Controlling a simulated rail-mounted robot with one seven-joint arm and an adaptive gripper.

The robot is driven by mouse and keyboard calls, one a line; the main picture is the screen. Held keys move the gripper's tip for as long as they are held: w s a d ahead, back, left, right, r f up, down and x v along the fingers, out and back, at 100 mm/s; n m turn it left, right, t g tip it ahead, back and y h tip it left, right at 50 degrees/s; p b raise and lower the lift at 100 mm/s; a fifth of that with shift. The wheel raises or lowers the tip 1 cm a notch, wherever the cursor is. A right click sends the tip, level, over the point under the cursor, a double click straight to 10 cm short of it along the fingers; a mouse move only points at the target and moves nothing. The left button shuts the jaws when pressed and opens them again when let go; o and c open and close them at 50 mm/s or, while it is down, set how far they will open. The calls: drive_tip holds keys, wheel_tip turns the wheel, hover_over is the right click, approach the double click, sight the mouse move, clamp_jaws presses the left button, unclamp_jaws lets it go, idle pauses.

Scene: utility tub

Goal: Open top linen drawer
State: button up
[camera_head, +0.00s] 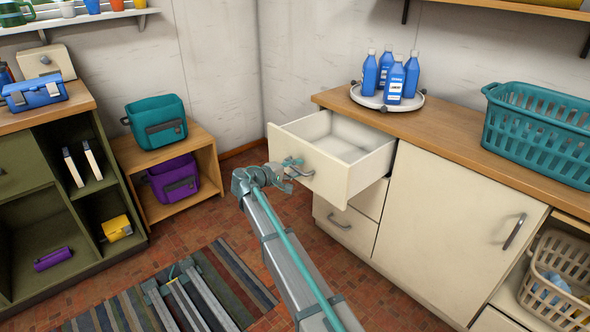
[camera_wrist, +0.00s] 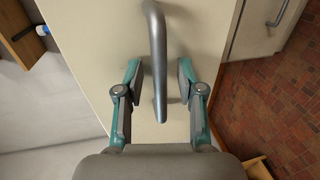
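The cream top drawer (camera_head: 345,178) stands well out from the cabinet, and its inside looks empty. Its grey bar handle (camera_head: 300,171) is on the front panel, partly hidden behind my gripper (camera_head: 283,170). In the wrist view, the handle (camera_wrist: 157,50) runs up the picture across the cream drawer front (camera_wrist: 105,45). My gripper (camera_wrist: 160,82) is open there, with one finger on each side of the handle and a visible gap to each finger.
A lower drawer (camera_head: 345,225) and a cupboard door (camera_head: 455,205) are shut. The wooden counter (camera_head: 450,135) bears a turntable (camera_head: 372,100) with blue bottles (camera_head: 394,80) and a teal basket (camera_head: 535,140). A low wooden shelf (camera_head: 205,140) stands left. Red tiled floor lies in front.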

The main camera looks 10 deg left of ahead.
drive_tip(key=v, duration=1.2)
drive_tip(key=s+d+f+m+g+y, duration=0.1)
drive_tip(key=s+d+f+g, duration=0.3)
drive_tip(key=s+d+f, duration=0.6)
drive_tip(key=s+d+f+m+g+y, duration=0.1)
drive_tip(key=s+d+f+g, duration=0.25)
drive_tip(key=s+f, duration=0.65)
drive_tip(key=s+d+f+m+g+y, duration=0.15)
drive_tip(key=s+d+f+g, duration=0.45)
drive_tip(key=f, duration=0.9)
drive_tip(key=s+d+f+m+g+y, duration=0.25)
drive_tip(key=s+d, duration=0.25)
drive_tip(key=s, duration=0.8)
drive_tip(key=s+d+f+m+g+y, duration=0.2)
drive_tip(key=s+d+f+g, duration=0.25)
drive_tip(key=s, duration=0.85)
drive_tip(key=s+d+f+m+g+y, duration=0.25)
drive_tip(key=s+d, duration=0.25)
drive_tip(key=s, duration=0.8)
drive_tip(key=w+r+t+p, duration=0.2)
drive_tip(key=w+r+p, duration=0.1)
drive_tip(key=r+p, duration=0.5)
drive_tip(key=w+r+n+t+p, duration=0.1)
drive_tip(key=w+r+t+p, duration=0.1)
drive_tip(key=r+p, duration=0.6)
drive_tip(key=shift+w+t+p, duration=0.4)
drive_tip(key=shift+w+p, duration=0.5)
drive_tip(key=shift+p, duration=2.5)
